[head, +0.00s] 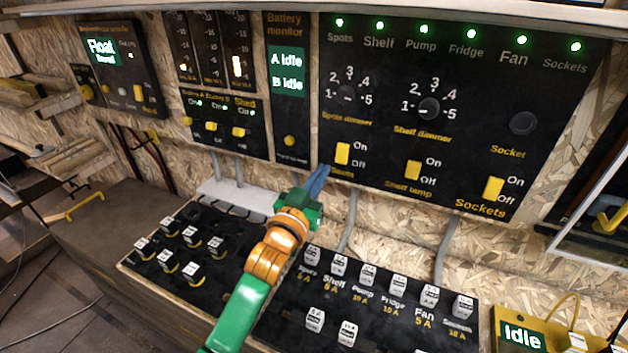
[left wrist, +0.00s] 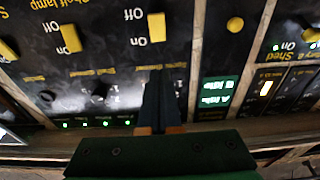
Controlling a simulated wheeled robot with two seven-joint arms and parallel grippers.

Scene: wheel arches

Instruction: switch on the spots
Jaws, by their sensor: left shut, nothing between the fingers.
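The spots switch (head: 342,153) is a yellow rocker on the black panel, with On printed above Off beside it. I cannot tell which way it is tipped. In the left wrist view, where the panel appears upside down, it is the yellow rocker (left wrist: 157,27) beyond the fingertips. My left gripper (head: 321,175) is shut and empty, just below and left of the switch in the head view. Its dark fingers (left wrist: 160,85) point at the panel; contact cannot be told. The green light above Spots (head: 340,22) is lit. My right gripper is out of view.
The spots dimmer (head: 347,92) is above the switch. The shelf lamp switch (head: 413,169) and sockets switch (head: 493,188) are to the right. The battery monitor (head: 288,80) is to the left. Below are a breaker board (head: 365,315) and grey cables (head: 349,222).

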